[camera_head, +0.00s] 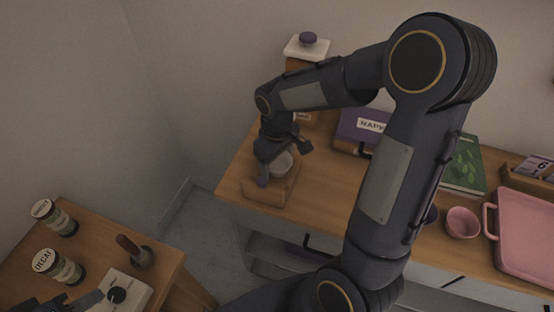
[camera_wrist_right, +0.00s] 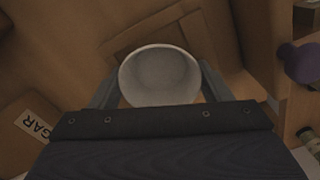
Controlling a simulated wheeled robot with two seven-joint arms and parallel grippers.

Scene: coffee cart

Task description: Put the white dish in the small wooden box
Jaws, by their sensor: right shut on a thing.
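The white dish (camera_head: 283,164) is a small round bowl. It also shows in the right wrist view (camera_wrist_right: 160,72), between the two fingers. My right gripper (camera_head: 279,161) is shut on the dish and holds it over or inside the small wooden box (camera_head: 262,193). The gripper and dish hide much of the box in the head view, so I cannot tell whether the dish touches its floor. Dark parts at the bottom left edge of the head view look like my left gripper (camera_head: 75,303); its jaws are not clear.
Behind the box are a purple napkin box (camera_head: 352,130) and a white-lidded container (camera_head: 306,48). A green book (camera_head: 466,165), pink bowl (camera_head: 462,222) and pink tray (camera_head: 527,235) are at the right. Jars (camera_head: 58,266) stand on the separate left table.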

